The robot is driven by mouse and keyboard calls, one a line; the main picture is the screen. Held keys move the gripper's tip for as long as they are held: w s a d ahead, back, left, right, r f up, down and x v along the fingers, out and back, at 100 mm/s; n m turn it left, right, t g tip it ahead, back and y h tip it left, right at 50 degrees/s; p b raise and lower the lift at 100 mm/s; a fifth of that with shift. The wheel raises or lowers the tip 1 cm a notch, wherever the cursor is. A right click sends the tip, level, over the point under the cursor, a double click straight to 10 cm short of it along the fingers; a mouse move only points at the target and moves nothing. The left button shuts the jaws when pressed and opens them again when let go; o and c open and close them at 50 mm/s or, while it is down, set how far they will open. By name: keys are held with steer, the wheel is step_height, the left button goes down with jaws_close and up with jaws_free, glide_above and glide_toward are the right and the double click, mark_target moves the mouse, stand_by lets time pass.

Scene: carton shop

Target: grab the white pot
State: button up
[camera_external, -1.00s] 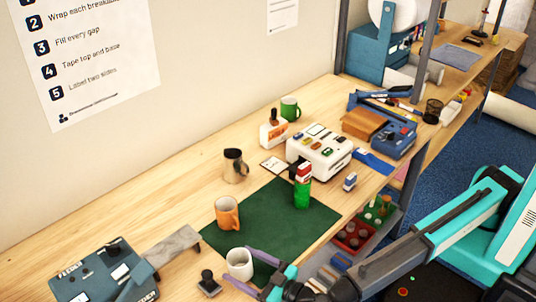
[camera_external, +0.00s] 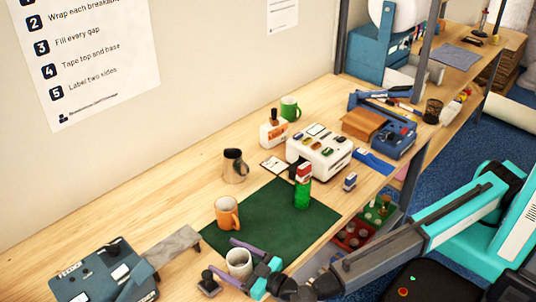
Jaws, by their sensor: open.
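The white pot (camera_external: 239,261), a small white cup shape, stands upright at the front edge of the dark green mat (camera_external: 290,232). My gripper (camera_external: 222,256) reaches in from the right with its two purple fingers apart. One finger passes along the pot's far side and the other along its near side, so the pot sits between them. The fingers hide part of its lower body. I cannot tell whether either finger touches it.
An orange mug (camera_external: 227,213) stands just behind the pot. A dark stamp (camera_external: 209,283) is close to the near finger. The mat's middle is clear.

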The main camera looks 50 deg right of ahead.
steer(key=c, duration=1.2)
steer(key=shift+r, duration=0.1)
steer(key=shift+r+b, duration=0.5)
steer(key=shift+r, duration=0.5)
steer(key=shift+s+d+r+b, duration=0.2)
steer(key=shift+d+r+b, duration=0.1)
steer(key=shift+r, duration=0.35)
steer(key=s+d+b, duration=0.1)
steer(key=s+d, duration=0.2)
steer(key=d, duration=0.1)
steer(key=s+d+r+b, duration=0.1)
steer(key=s+d, duration=0.2)
steer(key=d, duration=0.1)
steer(key=s+d+b, duration=0.1)
steer(key=s+d, duration=0.2)
steer(key=d, duration=0.1)
steer(key=shift+s+d+r+b, duration=0.1)
steer(key=shift+d+r+b, duration=0.05)
steer(key=shift+r+b, duration=0.15)
